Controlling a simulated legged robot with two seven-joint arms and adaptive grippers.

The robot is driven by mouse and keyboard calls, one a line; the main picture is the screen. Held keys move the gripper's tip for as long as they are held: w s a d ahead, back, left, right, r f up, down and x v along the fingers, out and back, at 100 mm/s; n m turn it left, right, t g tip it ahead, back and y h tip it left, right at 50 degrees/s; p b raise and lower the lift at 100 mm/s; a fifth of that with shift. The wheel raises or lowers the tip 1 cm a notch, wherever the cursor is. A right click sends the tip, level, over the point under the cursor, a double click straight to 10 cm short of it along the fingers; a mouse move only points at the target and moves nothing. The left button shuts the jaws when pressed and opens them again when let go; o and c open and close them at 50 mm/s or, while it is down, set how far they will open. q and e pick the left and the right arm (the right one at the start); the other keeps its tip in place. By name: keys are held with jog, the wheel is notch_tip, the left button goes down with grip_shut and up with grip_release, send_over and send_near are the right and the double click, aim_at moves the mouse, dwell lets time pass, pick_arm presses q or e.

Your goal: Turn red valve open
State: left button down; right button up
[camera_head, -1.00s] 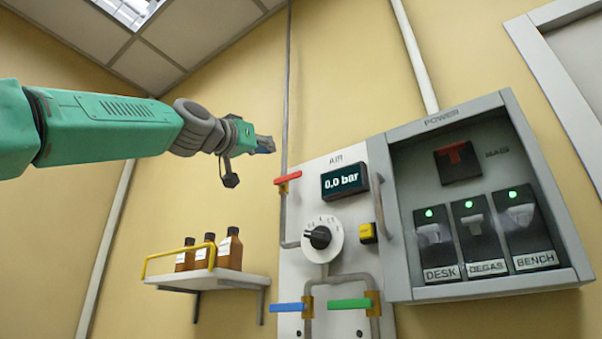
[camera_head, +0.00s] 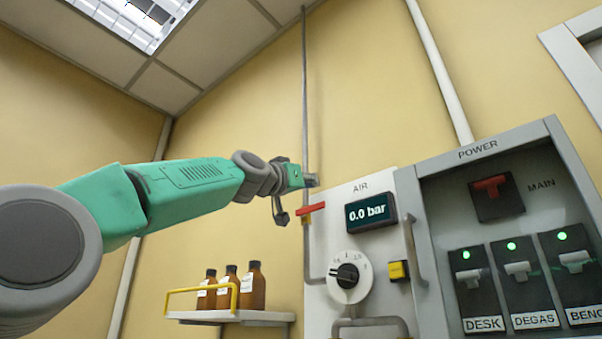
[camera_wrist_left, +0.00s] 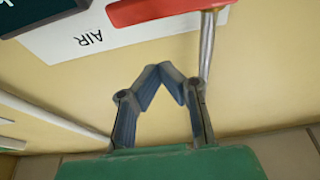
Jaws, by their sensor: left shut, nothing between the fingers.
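The red valve handle (camera_head: 311,208) sits at the upper left edge of the white AIR panel (camera_head: 335,240), on a thin vertical pipe. It lies roughly level, crossing the pipe. It also shows at the top of the left wrist view (camera_wrist_left: 165,8), upside down. My left gripper (camera_head: 315,181) is just above the handle in the head view, apart from it as far as I can see. In the left wrist view its fingers (camera_wrist_left: 160,72) meet at the tips, shut with nothing between them. My right gripper is not in view.
The gauge display (camera_head: 370,212) reads 0.0 bar. A black dial (camera_head: 347,276) and yellow button (camera_head: 398,270) sit below. The grey power box (camera_head: 408,200) with switches stands right. A shelf (camera_head: 230,316) with brown bottles (camera_head: 228,285) is lower left.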

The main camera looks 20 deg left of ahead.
aim_at(311, 210)
pick_arm(q)
jog(key=f, duration=0.2)
jog(key=w+f, duration=0.1)
jog(key=shift+a+f, duration=0.1)
jog(key=shift+f, duration=0.25)
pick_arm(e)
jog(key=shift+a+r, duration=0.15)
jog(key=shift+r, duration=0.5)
pick_arm(q)
jog(key=shift+s, duration=0.1)
